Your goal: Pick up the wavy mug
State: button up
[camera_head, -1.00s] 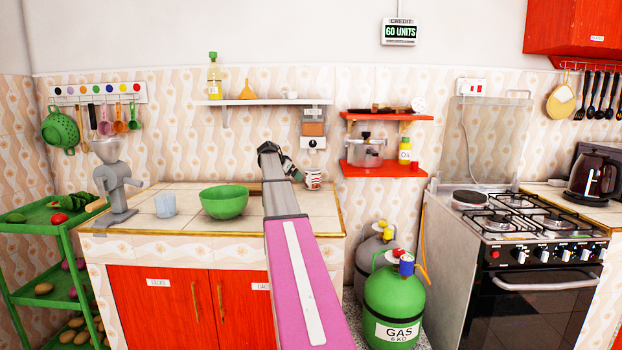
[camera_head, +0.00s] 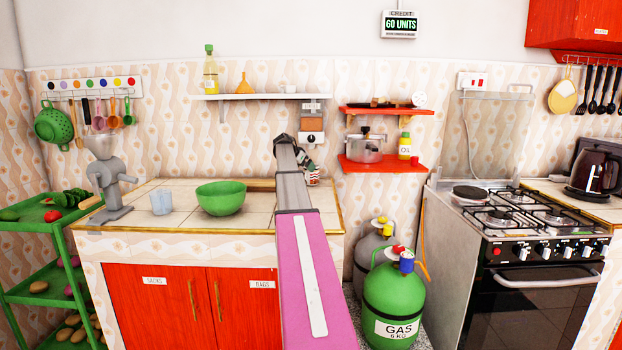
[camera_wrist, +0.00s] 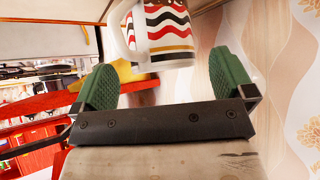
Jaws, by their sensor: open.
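The wavy mug (camera_wrist: 160,30) is white with red, black and yellow wavy bands. In the wrist view it is at the top, just ahead of and between the fingers, with its white handle (camera_wrist: 118,30) to the left. My gripper (camera_wrist: 165,80) has green ribbed pads spread apart, with nothing between them. In the head view the mug (camera_head: 313,177) stands at the back right of the tiled counter, partly hidden by my gripper (camera_head: 306,165) and arm.
A green bowl (camera_head: 221,198) and a clear cup (camera_head: 161,202) stand left on the tiled counter (camera_head: 180,227). A red shelf (camera_head: 384,165) with a pot is right of the mug. The patterned wall is close behind it.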

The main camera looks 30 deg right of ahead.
jog(key=d, duration=0.1)
jog(key=d+f, duration=0.1)
jog(key=w+d, duration=0.1)
jog(key=d, duration=0.1)
jog(key=shift+f, duration=0.25)
jog(key=shift+d+f, duration=0.35)
jog(key=shift+c, duration=0.3)
jog(key=c, duration=1.1)
jog(key=shift+c, duration=0.2)
jog(key=shift+a+r, duration=0.15)
jog(key=shift+r, duration=0.05)
